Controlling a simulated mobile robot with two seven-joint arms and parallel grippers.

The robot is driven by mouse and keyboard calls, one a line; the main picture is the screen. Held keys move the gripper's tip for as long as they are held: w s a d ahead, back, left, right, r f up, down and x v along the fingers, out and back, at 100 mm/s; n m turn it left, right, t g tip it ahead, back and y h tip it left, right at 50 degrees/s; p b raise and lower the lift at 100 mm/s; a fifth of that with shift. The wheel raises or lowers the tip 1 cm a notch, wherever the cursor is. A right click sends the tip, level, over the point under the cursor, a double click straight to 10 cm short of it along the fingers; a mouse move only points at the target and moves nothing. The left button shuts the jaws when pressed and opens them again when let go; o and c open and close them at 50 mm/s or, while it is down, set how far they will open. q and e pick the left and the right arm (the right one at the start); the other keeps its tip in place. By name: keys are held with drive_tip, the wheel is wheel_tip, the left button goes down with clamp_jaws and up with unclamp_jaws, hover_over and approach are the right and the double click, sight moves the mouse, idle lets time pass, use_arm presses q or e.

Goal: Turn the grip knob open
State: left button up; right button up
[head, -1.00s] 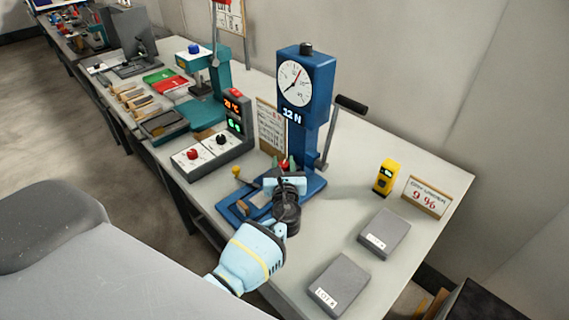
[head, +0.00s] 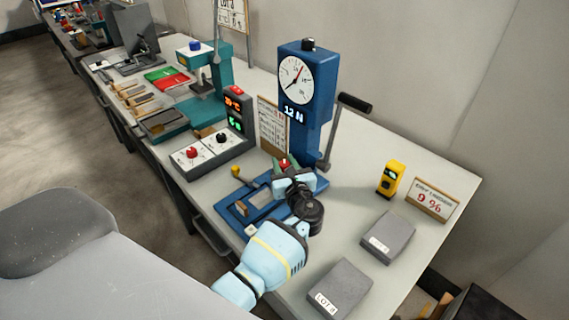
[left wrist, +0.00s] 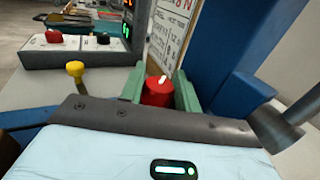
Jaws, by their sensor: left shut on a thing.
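The red grip knob (head: 284,163) is on the blue test stand (head: 305,95), low at its front. In the left wrist view the knob (left wrist: 157,94) is a red cylinder with a white mark on top, tilted slightly right of straight up. My left gripper (head: 285,168) is shut on it, with one green finger on each side in the left wrist view (left wrist: 160,90). The lower part of the knob is hidden behind my gripper's dark front edge. My right gripper is not in view.
A yellow-tipped lever (head: 237,171) stands left of my gripper. A black-handled crank (head: 354,102) sticks out at the stand's right. A control box (head: 212,150) is at the left. A yellow device (head: 390,179), a sign and two grey blocks (head: 388,237) stand at right.

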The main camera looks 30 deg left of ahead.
use_arm(q)
drive_tip(key=o, duration=1)
drive_tip(key=shift+c, duration=0.2)
drive_tip(key=v, duration=0.7)
drive_tip(key=shift+s+d+r, duration=0.1)
drive_tip(key=shift+s+d, duration=0.2)
